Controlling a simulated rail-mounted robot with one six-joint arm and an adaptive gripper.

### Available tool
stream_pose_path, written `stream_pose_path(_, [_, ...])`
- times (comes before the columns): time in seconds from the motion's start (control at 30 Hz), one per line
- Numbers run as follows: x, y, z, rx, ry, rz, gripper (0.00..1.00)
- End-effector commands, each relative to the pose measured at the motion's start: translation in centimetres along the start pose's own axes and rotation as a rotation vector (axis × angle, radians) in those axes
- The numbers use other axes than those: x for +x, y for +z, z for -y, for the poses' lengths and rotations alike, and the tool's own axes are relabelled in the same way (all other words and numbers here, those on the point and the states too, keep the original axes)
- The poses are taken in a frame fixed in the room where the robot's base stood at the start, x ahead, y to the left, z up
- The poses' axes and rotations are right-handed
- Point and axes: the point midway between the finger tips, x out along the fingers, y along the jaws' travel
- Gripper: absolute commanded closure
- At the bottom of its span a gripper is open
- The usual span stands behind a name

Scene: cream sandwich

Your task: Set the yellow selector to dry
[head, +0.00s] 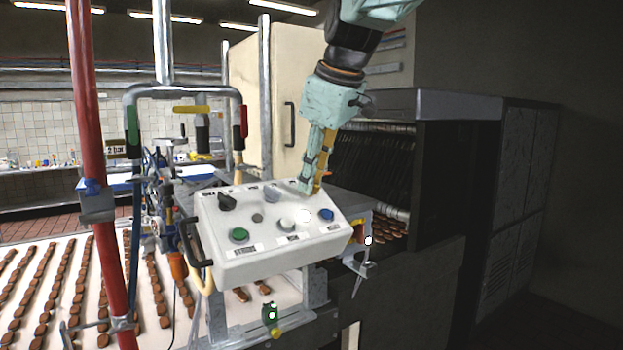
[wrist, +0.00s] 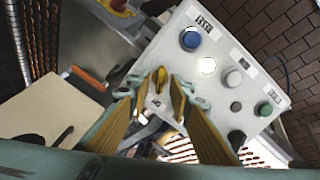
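The white control box (head: 268,262) stands in the middle of the head view, and its sloped panel also shows in the wrist view (wrist: 215,48). My gripper (head: 311,190) points down at the back edge of the panel, right of its middle. In the wrist view my gripper (wrist: 174,92) has its fingertips close together at the panel edge. A small yellow piece shows between and beside the tips; I cannot tell whether it is the yellow selector or part of a finger. The selector's setting and any grip on it are hidden.
The panel also carries a black selector (head: 227,201), a green button (head: 239,235) and a blue button (head: 326,214). A red post (head: 92,150) and pipe frame stand left. Conveyor rows of brown biscuits (head: 40,290) lie below left. A dark machine (head: 440,160) stands right.

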Motion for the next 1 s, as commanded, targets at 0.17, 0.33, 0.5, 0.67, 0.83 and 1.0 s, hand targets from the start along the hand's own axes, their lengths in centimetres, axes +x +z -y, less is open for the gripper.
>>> stream_pose_path(0.17, [-0.3, 0.0, 0.0, 0.0, 0.001, -0.001, 0.8])
stream_pose_path(0.33, [-1.4, 0.0, 0.0, 0.0, 0.001, -0.001, 0.8])
stream_pose_path(0.5, [-3.2, 0.0, 0.0, 0.0, 0.001, -0.001, 0.8])
stream_pose_path(0.67, [-5.6, 0.0, 0.0, 0.0, 0.002, -0.001, 0.8])
stream_pose_path(0.83, [-8.1, 0.0, -0.1, 0.0, 0.002, -0.001, 0.8])
stream_pose_path(1.0, [-10.2, 0.0, -0.1, 0.0, 0.001, -0.001, 0.8])
